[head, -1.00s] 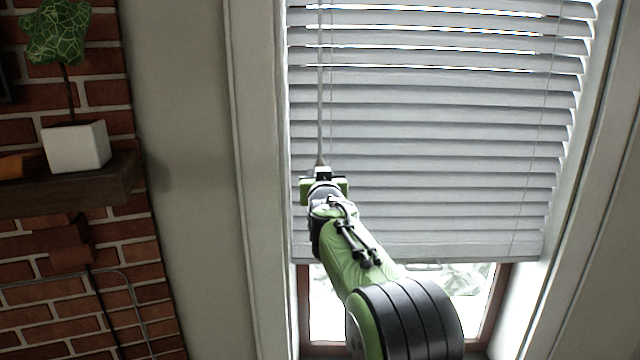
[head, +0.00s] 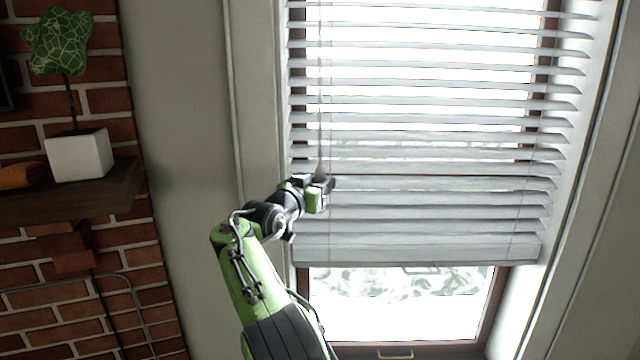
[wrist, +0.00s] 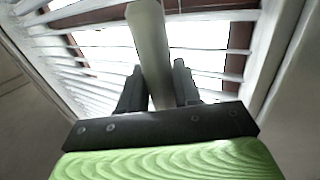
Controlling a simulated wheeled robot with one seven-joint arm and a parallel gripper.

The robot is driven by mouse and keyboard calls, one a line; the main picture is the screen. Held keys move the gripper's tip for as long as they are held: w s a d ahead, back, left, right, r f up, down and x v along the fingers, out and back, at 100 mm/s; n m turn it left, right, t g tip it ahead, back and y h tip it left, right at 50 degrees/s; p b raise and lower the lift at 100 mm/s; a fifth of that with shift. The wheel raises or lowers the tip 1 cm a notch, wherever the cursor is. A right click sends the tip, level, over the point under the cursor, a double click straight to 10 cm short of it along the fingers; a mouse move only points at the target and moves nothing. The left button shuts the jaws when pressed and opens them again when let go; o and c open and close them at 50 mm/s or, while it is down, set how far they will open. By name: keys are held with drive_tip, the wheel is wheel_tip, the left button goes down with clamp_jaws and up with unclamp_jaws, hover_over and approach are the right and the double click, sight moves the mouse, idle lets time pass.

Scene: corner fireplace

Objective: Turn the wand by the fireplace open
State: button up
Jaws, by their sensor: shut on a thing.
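The wand (head: 320,160) hangs down the left side of the white window blind (head: 430,120). My gripper (head: 322,184) is at the wand's lower end, in front of the blind. In the wrist view the pale wand (wrist: 150,45) stands between the two dark fingers of my gripper (wrist: 159,88), which are shut on it. The blind's upper slats are tilted open, with bright daylight between them. Its lowest slats lie close together above the bottom rail. The wand's tip is hidden by my gripper.
The window frame (head: 490,315) shows below the blind. At left is a brick wall (head: 95,235) with a dark mantel shelf (head: 110,190). A white plant pot (head: 80,155) with a green topiary (head: 57,42) stands on the shelf.

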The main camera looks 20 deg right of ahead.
idle(0.6)
drive_tip(key=o, duration=0.9)
drive_tip(key=shift+w, duration=0.1)
drive_tip(key=shift+o, duration=0.2)
drive_tip(key=shift+s+a+f+b, duration=0.1)
drive_tip(key=shift+s+a+b, duration=0.15)
drive_tip(key=shift+a+b, duration=0.15)
drive_tip(key=b+v, duration=0.4)
drive_tip(key=v, duration=1)
drive_tip(key=shift+s+a, duration=0.2)
drive_tip(key=shift+a, duration=0.15)
